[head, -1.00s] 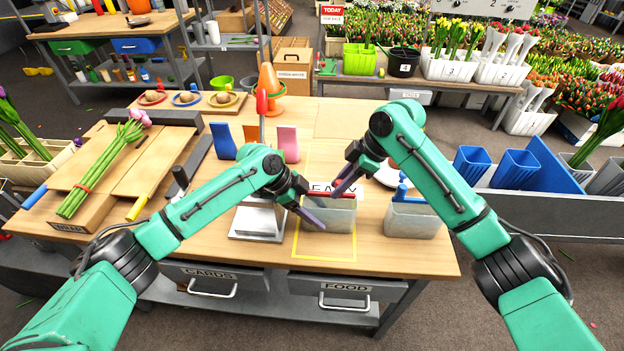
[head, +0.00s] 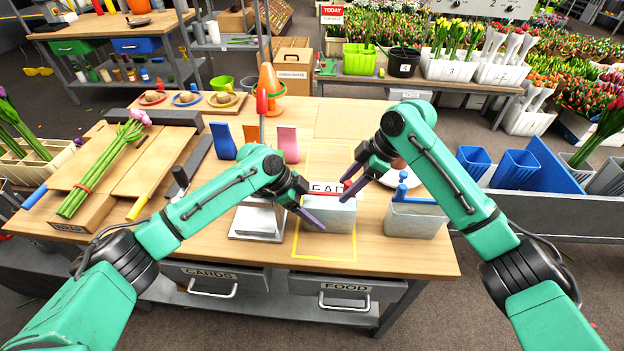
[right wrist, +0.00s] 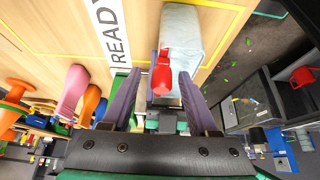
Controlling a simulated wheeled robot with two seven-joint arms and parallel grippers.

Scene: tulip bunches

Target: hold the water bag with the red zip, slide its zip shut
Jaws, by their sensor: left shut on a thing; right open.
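The pale grey water bag with the red zip (head: 330,215) stands upright in the yellow outline on the table. My left gripper (head: 313,208) is shut on its left side. The red slider (head: 347,184) shows at the right part of the bag's top. In the right wrist view the slider (right wrist: 162,75) stands up at the near end of the bag (right wrist: 180,32). My right gripper (head: 353,193) is open, its fingers apart on either side of the slider; it also shows in the right wrist view (right wrist: 158,90). Most of the zip line is hidden by grippers.
A second pale bag with a blue zip (head: 415,221) stands close on the right. A grey metal stand (head: 258,220) is at the left. A READY label (head: 325,187) lies behind the bag. Blue and pink upright pieces stand farther back. The table front is clear.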

